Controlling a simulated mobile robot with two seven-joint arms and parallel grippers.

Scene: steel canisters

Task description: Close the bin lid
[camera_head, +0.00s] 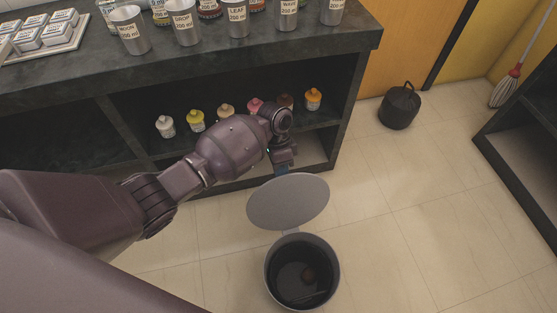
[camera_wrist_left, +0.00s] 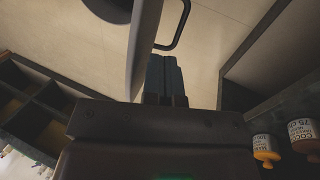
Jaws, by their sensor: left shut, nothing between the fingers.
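The bin (camera_head: 270,275) stands on the tiled floor, with a dark inside and a small reddish-brown thing at the bottom. Its round grey lid (camera_head: 288,203) is raised at the side toward the counter, leaving the bin open. My left gripper (camera_head: 282,169) is just beyond the lid's upper edge; its fingertips are partly hidden there. In the left wrist view, my gripper's fingers (camera_wrist_left: 165,76) are together and empty, close beside the lid (camera_wrist_left: 142,45), seen nearly edge-on. I cannot tell whether they touch it. My right gripper is not in view.
The dark counter (camera_head: 215,60) holds labelled steel canisters (camera_head: 184,27) and a tray (camera_head: 45,48). A black round container (camera_head: 399,107) stands by the door. Floor right of the bin is clear.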

